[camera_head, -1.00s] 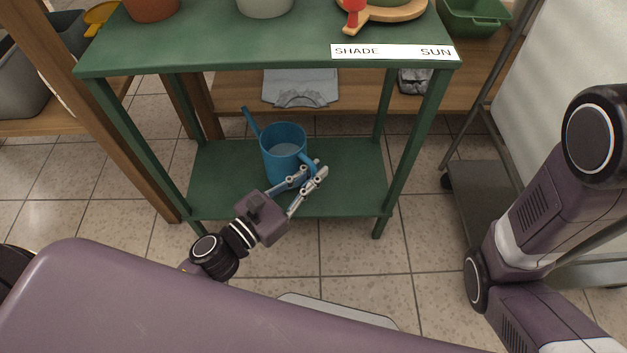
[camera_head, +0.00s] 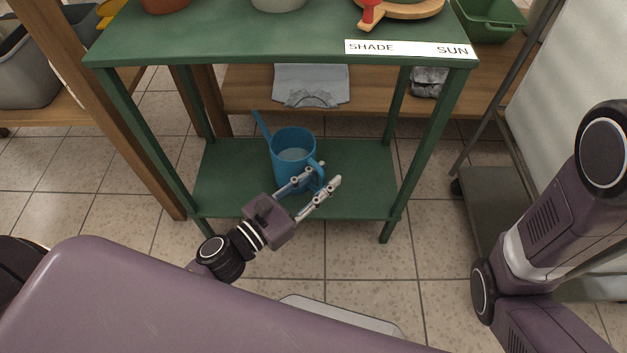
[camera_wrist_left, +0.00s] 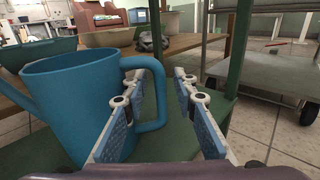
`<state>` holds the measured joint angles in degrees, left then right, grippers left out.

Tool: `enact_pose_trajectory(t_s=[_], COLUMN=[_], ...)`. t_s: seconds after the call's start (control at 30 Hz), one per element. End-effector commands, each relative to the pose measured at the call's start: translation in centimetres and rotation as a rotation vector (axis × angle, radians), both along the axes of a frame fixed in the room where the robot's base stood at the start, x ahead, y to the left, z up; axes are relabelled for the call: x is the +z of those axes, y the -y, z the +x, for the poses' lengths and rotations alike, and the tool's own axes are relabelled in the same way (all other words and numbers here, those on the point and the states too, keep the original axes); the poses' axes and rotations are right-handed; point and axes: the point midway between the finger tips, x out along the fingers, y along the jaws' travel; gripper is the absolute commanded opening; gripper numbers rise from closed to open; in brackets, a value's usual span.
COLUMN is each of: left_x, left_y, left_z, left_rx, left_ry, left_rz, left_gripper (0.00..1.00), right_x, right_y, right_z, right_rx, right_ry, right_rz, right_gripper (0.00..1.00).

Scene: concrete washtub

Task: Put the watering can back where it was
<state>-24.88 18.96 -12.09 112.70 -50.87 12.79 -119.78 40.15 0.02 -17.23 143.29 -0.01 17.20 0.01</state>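The blue watering can (camera_head: 290,157) stands upright on the green lower shelf (camera_head: 232,180), its spout pointing up to the left and its handle to the right. My left gripper (camera_head: 328,175) is open at the handle. In the left wrist view the handle (camera_wrist_left: 156,100) lies between the spread fingers, close to the left one, and the can body (camera_wrist_left: 75,100) is left of them. I cannot tell whether that finger touches it. My right arm is at the right, its gripper out of view.
The green upper shelf (camera_head: 250,38) above carries pots and a "SHADE / SUN" sign (camera_head: 410,49). Green legs (camera_head: 425,150) flank the lower shelf. A grey metal cart (camera_head: 492,190) stands at the right. The lower shelf is clear right of the can.

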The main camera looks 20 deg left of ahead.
Motion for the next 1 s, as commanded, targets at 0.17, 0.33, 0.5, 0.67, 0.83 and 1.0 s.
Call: enact_pose_trajectory(t_s=[0.17, 0.33, 0.5, 0.67, 0.83, 1.0], left_x=[-0.1, -0.2, -0.2, 0.0, 0.1, 0.3], left_y=[-0.7, -2.2, -3.7, -4.9, -5.7, -5.9], left_z=[-1.2, -3.9, -6.6, -8.7, -10.1, -10.5], left_rx=[0.001, 0.002, 0.002, 0.002, 0.000, 0.000], left_ry=[-0.003, -0.004, -0.004, -0.003, 0.000, 0.000], left_rz=[-0.001, 0.000, 0.000, -0.001, -0.001, 0.001], left_gripper=[0.26, 0.26, 0.26, 0.26, 0.26, 0.26], right_x=[-0.3, -1.2, -2.1, -2.7, -3.0, -3.1], right_y=[0.0, 0.0, 0.0, 0.0, 0.0, 0.0], right_z=[0.0, 0.0, 0.0, 0.1, 0.1, 0.1], right_rx=[0.000, 0.000, 0.000, 0.000, -0.001, -0.001], right_ry=[0.001, 0.000, -0.001, -0.001, -0.002, -0.002], right_rz=[0.000, 0.000, 0.000, 0.000, 0.000, 0.000], right_gripper=[0.82, 0.82, 0.82, 0.82, 0.82, 0.82])
